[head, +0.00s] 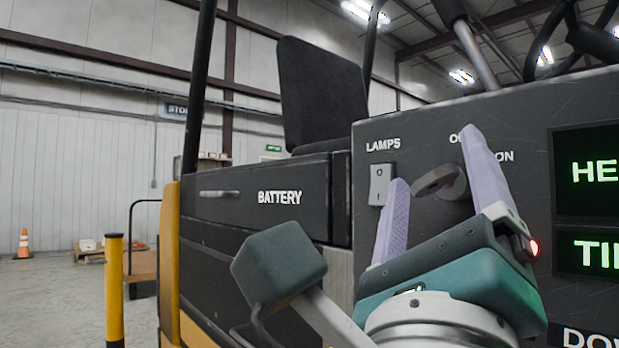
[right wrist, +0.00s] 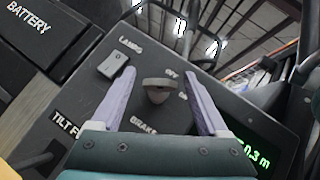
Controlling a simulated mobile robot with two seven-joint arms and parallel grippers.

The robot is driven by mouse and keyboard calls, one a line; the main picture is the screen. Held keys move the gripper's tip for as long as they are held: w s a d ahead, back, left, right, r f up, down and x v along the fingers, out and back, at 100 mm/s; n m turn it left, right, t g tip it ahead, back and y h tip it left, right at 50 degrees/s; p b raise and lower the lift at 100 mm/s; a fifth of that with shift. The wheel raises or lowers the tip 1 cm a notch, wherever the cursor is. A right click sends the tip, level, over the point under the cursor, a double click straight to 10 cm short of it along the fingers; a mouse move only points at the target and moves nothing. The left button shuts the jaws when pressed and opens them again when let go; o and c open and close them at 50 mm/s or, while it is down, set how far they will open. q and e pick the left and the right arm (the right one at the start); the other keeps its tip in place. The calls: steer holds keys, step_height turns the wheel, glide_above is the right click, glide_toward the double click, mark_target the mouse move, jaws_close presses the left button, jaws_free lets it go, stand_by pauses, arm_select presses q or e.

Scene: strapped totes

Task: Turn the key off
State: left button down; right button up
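The key (head: 434,180) is a dark grey, flat, rounded grip in a round switch on the dark control panel. OFF and ON labels sit above and to its right; which one it points at is unclear. It also shows in the right wrist view (right wrist: 157,91). My right gripper (head: 434,160) is open, with one pale purple finger on each side of the key. In the right wrist view (right wrist: 158,75) gaps show between both fingers and the key. My left gripper is not in view.
A white LAMPS rocker switch (head: 380,184) is left of the key, close to one finger. Green displays (head: 590,170) are to the right. A BATTERY drawer (head: 270,196) and black seat (head: 322,95) are at left. A yellow post (head: 114,290) stands on the floor.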

jaws_close()
steer(key=shift+r+p, duration=0.15)
steer(key=shift+p, duration=0.3)
steer(key=n+g+y+p, duration=0.1)
steer(key=n+y+p, duration=0.2)
steer(key=p, duration=0.5)
steer(key=n+g+y+p, duration=0.2)
steer(key=n+p, duration=0.3)
steer(key=p, duration=0.3)
steer(key=n+g+y+p, duration=0.1)
steer(key=n+y+p, duration=0.2)
steer(key=p, duration=0.6)
steer(key=shift+r+n+g+y, duration=0.2)
steer(key=shift+n+g+y, duration=0.15)
steer(key=shift+n, duration=0.75)
steer(key=shift+f+n+g+p, duration=0.3)
steer(key=shift+g+p, duration=0.15)
steer(key=shift+p, duration=0.4)
steer(key=shift+o, duration=0.2)
jaws_free()
steer(key=shift+s, duration=0.15)
steer(key=s+a+b, duration=0.1)
steer(key=s, duration=0.8)
steer(key=shift+s+a, duration=0.15)
steer(key=shift+s, duration=0.15)
